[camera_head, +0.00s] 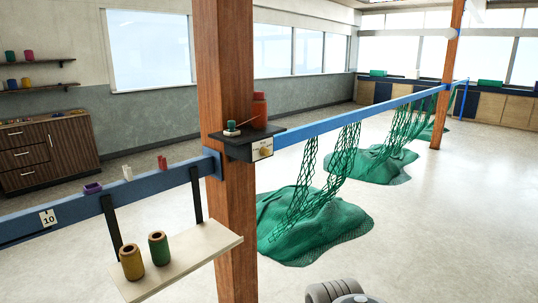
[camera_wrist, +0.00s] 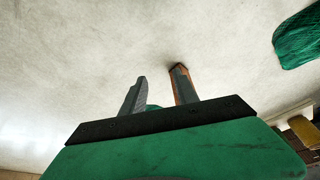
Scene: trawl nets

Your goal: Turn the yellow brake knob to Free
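The yellow brake knob (camera_head: 265,151) sits on a small white plate on the front of a black box-like shelf (camera_head: 246,141), fixed at the wooden post. The lettering on the plate is too small to read, so I cannot tell which mark the knob points to. My gripper (camera_wrist: 158,88) shows in the wrist view with its two fingers apart and nothing visibly held. The knob is not seen in the wrist view. In the head view only a grey part of my arm shows at the bottom, well below the knob.
The wooden post (camera_head: 229,210) and blue rail (camera_head: 330,123) stand around the shelf. A red bottle (camera_head: 260,109) and a small green spool (camera_head: 232,126) stand on it. A pale plank (camera_head: 190,266) carries two spools at lower left. Green nets (camera_head: 312,225) hang to the right.

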